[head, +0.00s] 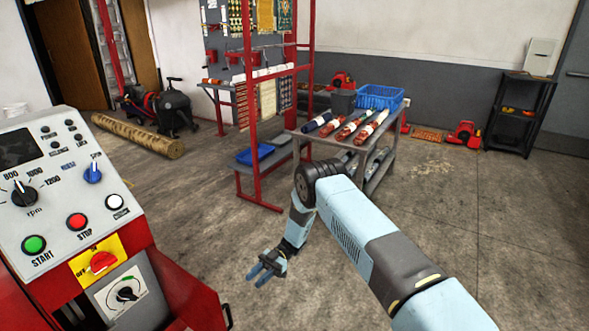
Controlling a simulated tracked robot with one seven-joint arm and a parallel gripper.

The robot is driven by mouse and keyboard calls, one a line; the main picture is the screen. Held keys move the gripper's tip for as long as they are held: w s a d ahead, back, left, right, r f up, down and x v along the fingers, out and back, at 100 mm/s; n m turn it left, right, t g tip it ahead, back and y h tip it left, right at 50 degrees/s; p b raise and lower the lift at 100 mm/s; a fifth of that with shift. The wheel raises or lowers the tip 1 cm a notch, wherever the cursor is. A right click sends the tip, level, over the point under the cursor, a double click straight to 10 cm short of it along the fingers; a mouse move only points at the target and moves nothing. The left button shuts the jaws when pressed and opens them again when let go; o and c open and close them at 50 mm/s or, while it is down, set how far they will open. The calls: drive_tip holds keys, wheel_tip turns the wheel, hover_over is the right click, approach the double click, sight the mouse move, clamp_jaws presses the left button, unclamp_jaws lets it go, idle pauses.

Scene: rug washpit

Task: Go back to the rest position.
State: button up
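My gripper (256,280) is at the end of my light blue arm, low in the middle of the head view. It hangs over bare concrete floor, to the right of the control panel and in front of the grey cart. Its two blue fingers point down and to the left with a gap between them, so it looks open. I see nothing between them. My arm reaches in from the lower right and bends at a dark elbow joint.
A red control cabinet with a grey panel (63,190) stands close at left. A grey cart (386,140) holds rolled rugs and a blue crate (380,97). A red rack frame (247,120) stands behind the gripper. A rolled rug (138,134) lies on the floor.

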drive_tip(key=w+r+m+t+y, duration=0.25)
drive_tip(key=w+r+t, duration=0.45)
drive_tip(key=w+r, duration=0.45)
drive_tip(key=w+r+m+t+y, duration=0.1)
drive_tip(key=w+r+m+t, duration=0.3)
drive_tip(key=w+r+t, duration=0.75)
drive_tip(key=w+d+r+m+t+h, duration=0.1)
drive_tip(key=d+r+m+t+h, duration=0.25)
drive_tip(key=d+r, duration=0.75)
drive_tip(key=w+d+r+m+t+h, duration=0.15)
drive_tip(key=d+r+m+t, duration=0.45)
drive_tip(key=r, duration=0.9)
drive_tip(key=s+d+r+m+g+h, duration=0.1)
drive_tip(key=s+d+r+m+h, duration=0.35)
drive_tip(key=s+d, duration=0.55)
drive_tip(key=s+d+r+m+g+h, duration=0.1)
drive_tip(key=s+d+r+m+h, duration=0.25)
drive_tip(key=s+d+r, duration=0.45)
drive_tip(key=s+d+f+m+g, duration=0.1)
drive_tip(key=s+d+f, duration=0.1)
drive_tip(key=s, duration=0.8)
drive_tip(key=s+d+f+m+g, duration=0.2)
drive_tip(key=s+f, duration=0.1)
drive_tip(key=s, duration=0.7)
drive_tip(key=s+d+f+m+g, duration=0.2)
drive_tip(key=s, duration=0.8)
drive_tip(key=shift+s+f, duration=0.3)
drive_tip(key=shift+s, duration=0.05)
